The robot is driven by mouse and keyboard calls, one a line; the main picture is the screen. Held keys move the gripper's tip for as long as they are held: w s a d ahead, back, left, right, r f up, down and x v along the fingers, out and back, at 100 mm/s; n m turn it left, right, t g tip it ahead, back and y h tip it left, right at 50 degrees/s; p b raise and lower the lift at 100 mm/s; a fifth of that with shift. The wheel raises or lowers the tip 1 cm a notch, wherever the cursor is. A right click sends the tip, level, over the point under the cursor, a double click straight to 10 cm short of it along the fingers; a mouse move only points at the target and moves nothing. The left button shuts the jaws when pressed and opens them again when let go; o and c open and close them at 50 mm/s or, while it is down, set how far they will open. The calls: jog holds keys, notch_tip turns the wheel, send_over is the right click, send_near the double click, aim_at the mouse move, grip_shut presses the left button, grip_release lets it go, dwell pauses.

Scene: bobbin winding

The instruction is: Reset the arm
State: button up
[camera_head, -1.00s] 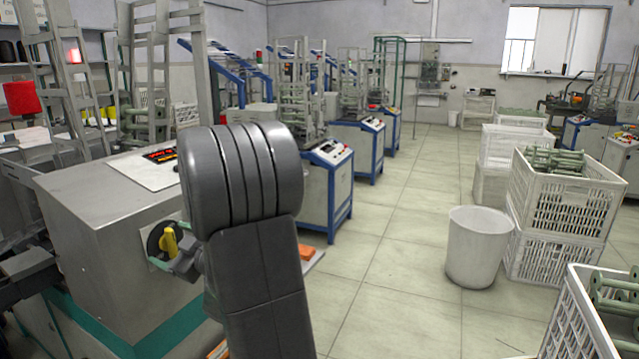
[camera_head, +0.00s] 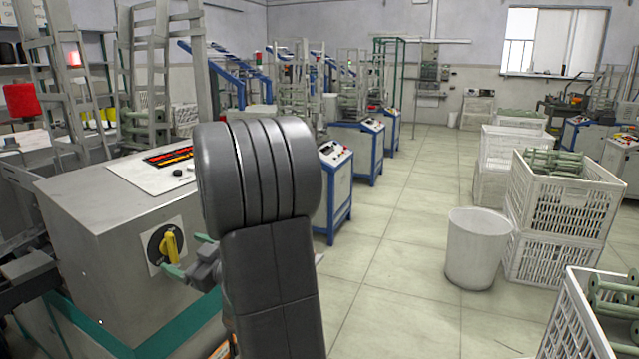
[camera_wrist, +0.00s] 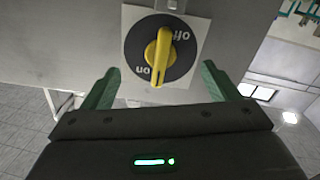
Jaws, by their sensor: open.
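My gripper (camera_wrist: 158,92) is open in the wrist view, with one green finger on each side and nothing between them. A yellow rotary knob (camera_wrist: 158,57) on a black dial (camera_wrist: 185,62) marked "off" and "on" lies just beyond the fingertips, apart from them. In the head view the knob (camera_head: 169,246) stands near upright on the front of a grey machine cabinet (camera_head: 105,225). My gripper (camera_head: 188,256) is just right of and below it there. My arm hides part of the cabinet's right side.
A white bin (camera_head: 478,250) and white crates (camera_head: 567,205) with green bobbins stand on the right. Blue-framed machines (camera_head: 336,190) stand behind my arm. The tiled floor (camera_head: 400,270) between is clear.

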aim_at(176, 250)
jog(key=v, duration=0.5)
jog(key=p+x, duration=0.1)
jog(key=x, duration=0.9)
jog(key=shift+a, duration=0.15)
jog(key=shift+s+d+f+n+b, duration=0.1)
jog(key=shift+d+f+n+b, duration=0.25)
jog(key=shift+b, duration=0.3)
jog(key=n+b, duration=0.4)
jog(key=n, duration=0.2)
jog(key=shift+a+r, duration=0.1)
jog(key=shift+a, duration=0.05)
jog(key=n+b, duration=0.3)
jog(key=n, duration=0.1)
jog(key=shift+n, duration=0.35)
jog(key=shift+r+n+b, duration=0.1)
jog(key=shift+n+b, duration=1.05)
jog(key=shift+n, duration=0.25)
